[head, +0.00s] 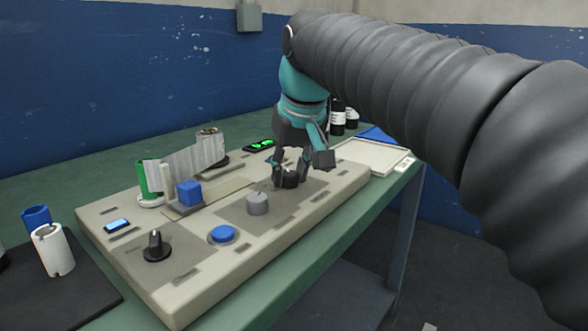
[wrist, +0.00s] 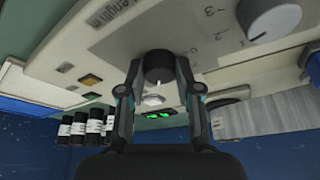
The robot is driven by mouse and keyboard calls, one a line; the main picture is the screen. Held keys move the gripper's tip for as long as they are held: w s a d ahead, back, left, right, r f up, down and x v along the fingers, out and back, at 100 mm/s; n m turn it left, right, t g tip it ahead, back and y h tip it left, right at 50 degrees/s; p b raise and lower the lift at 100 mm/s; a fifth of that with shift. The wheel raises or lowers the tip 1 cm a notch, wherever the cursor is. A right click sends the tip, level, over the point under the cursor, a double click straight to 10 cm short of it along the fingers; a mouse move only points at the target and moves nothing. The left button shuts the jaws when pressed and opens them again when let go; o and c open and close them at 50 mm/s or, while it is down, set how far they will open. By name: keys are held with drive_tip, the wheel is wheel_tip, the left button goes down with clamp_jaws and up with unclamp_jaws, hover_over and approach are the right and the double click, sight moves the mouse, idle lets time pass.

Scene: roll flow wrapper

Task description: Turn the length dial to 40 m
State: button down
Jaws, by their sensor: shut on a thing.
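The length dial is a black round knob on the beige machine panel (head: 205,262). It shows between my fingers in the head view (head: 290,181) and in the wrist view (wrist: 158,66). A printed label reading "Length m" (wrist: 108,14) lies beside it in the wrist view. My gripper (head: 289,174) reaches down over the dial, and its two fingers (wrist: 159,78) are shut on the knob's sides. The dial's pointer and scale numbers cannot be read here, so its setting cannot be told.
A grey knob (head: 257,203), a blue button (head: 223,234) and a black pointer knob (head: 156,245) sit nearer on the panel. A blue block (head: 188,193) and a silvery web (head: 186,162) stand behind. A green-lit display (head: 259,145), dark bottles (head: 337,119) and a tray (head: 372,157) lie beyond.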

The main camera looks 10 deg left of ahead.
drive_tip(key=c, duration=0.8)
unclamp_jaws()
drive_tip(key=shift+a, duration=0.1)
drive_tip(key=v, duration=1.2)
drive_tip(key=s+d+f+m+h+p, duration=0.1)
drive_tip(key=s+d+f+m, duration=0.3)
drive_tip(key=d+f, duration=0.85)
drive_tip(key=s+d+f, duration=0.3)
drive_tip(key=f, duration=0.3)
drive_tip(key=s+d+f+m+t+p, duration=0.1)
drive_tip(key=s+d+f, duration=0.2)
drive_tip(key=s+f, duration=0.1)
drive_tip(key=s+d+f+m+h, duration=0.1)
drive_tip(key=s+d+f, duration=0.2)
drive_tip(key=f, duration=0.4)
drive_tip(key=shift+s+f+t, duration=0.25)
drive_tip(key=shift+f+t, duration=0.05)
